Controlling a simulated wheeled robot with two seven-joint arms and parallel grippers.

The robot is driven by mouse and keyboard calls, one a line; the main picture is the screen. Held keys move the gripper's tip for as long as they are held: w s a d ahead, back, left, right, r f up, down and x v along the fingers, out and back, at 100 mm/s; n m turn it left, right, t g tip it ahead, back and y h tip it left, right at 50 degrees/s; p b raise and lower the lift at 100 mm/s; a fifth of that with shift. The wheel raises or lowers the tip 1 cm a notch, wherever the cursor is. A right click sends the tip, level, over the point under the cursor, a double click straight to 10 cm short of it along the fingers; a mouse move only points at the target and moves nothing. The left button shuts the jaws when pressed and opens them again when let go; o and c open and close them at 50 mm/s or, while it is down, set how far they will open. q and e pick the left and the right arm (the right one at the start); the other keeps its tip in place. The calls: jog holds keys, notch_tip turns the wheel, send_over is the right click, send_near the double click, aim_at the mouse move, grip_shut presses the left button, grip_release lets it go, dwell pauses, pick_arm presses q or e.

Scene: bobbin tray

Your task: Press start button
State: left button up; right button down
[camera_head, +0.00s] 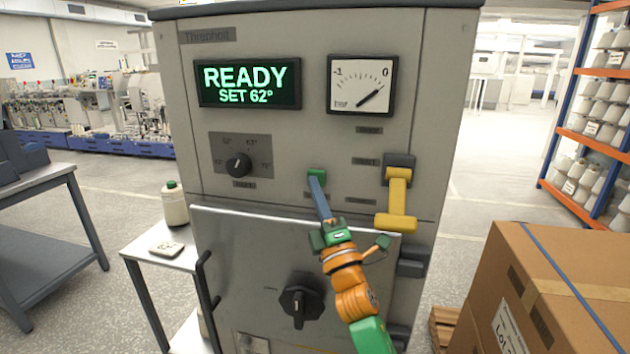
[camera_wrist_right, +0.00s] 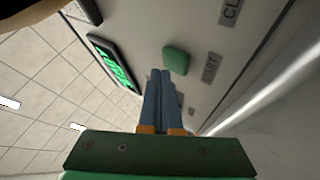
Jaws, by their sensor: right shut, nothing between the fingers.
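The green start button (camera_head: 317,174) sits on the grey machine's front panel, below the display. It also shows in the right wrist view (camera_wrist_right: 176,60), beside a small label ending in "RT". My right gripper (camera_head: 314,184) is shut and empty, its blue fingers pointing at the button. In the right wrist view the fingertips (camera_wrist_right: 160,73) lie just to the lower left of the button. I cannot tell whether they touch it. The display (camera_head: 248,83) reads "READY SET 62°". My left gripper is not in view.
A rotary selector (camera_head: 238,164) is left of the button and a yellow handle (camera_head: 397,200) right of it. A gauge (camera_head: 360,85) is above. A metal door (camera_head: 250,260) with a black knob (camera_head: 301,302) lies below. A cardboard box (camera_head: 550,290) stands at the lower right.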

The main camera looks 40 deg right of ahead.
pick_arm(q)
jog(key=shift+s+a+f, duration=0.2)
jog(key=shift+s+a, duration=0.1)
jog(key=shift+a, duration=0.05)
pick_arm(e)
jog(key=shift+s+a+r, duration=0.15)
jog(key=shift+s+r, duration=0.05)
jog(key=shift+r, duration=0.3)
jog(key=shift+s+a+r, duration=0.15)
jog(key=shift+s+r, duration=0.05)
jog(key=shift+r, duration=0.3)
dwell(0.6)
pick_arm(q)
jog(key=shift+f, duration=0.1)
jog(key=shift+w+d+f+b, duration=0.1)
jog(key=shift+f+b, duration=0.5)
jog(key=shift+b, duration=0.2)
pick_arm(e)
jog(key=shift+w+d+f, duration=0.2)
jog(key=shift+f, duration=0.25)
jog(key=shift+w+d+f, duration=0.2)
jog(key=shift+f, duration=0.2)
jog(key=shift+a, duration=0.1)
